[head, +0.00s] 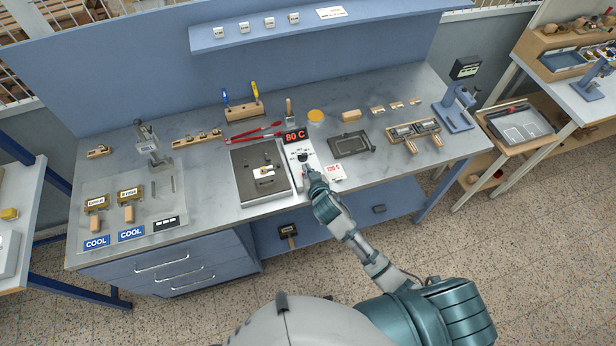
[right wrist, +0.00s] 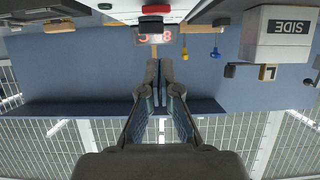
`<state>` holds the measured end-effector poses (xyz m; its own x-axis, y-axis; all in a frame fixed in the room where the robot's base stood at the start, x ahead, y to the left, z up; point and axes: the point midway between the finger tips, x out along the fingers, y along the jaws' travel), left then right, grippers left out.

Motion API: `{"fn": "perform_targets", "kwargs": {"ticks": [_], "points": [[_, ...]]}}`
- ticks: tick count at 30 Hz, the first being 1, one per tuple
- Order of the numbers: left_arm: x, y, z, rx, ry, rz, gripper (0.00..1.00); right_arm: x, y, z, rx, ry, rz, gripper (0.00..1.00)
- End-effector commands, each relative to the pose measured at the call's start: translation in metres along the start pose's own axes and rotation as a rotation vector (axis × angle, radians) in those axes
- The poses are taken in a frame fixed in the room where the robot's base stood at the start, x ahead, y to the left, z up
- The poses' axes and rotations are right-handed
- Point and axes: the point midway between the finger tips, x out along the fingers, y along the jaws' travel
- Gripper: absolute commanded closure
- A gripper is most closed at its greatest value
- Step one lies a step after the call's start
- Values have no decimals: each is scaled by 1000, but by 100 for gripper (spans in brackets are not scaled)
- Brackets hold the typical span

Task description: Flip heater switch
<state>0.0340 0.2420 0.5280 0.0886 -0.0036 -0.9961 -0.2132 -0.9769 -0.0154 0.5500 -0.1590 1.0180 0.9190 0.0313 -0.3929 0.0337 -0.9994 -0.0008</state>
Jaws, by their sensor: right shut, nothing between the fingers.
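The heater control box (head: 299,152) is white and stands on the bench beside a dark hot plate (head: 248,160). Its display (head: 295,136) reads 80 C in red. A black control (head: 303,157) shows on its face. In the right wrist view the display (right wrist: 153,36) appears upside down, with a black part (right wrist: 151,22) and a red part (right wrist: 155,9) above it. My right gripper (head: 310,171) is shut and empty at the near end of the box. Its fingertips (right wrist: 160,70) point toward the box; contact cannot be told. My left gripper is out of view.
A small brass piece (head: 264,172) sits on the hot plate.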

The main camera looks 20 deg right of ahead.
Motion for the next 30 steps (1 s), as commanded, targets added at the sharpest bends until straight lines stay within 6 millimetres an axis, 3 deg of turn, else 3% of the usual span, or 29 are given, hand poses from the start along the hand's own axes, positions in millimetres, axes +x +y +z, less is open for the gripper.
{"fn": "perform_targets", "kwargs": {"ticks": [3, 7, 21, 25, 29, 30], "points": [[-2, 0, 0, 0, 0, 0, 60, 4, 0, 20, -2, -3, 0, 100], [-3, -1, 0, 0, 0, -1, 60, 6, 0, 33, -1, -1, 0, 100], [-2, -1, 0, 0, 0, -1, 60, 8, 0, 40, 0, 1, -1, 100], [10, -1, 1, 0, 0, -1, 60, 10, -1, 46, 3, 26, -3, 100], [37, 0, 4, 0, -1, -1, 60, 13, -2, 58, 5, 88, -3, 100], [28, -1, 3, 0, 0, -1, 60, 11, -1, 50, 1, 84, -3, 100]]}}
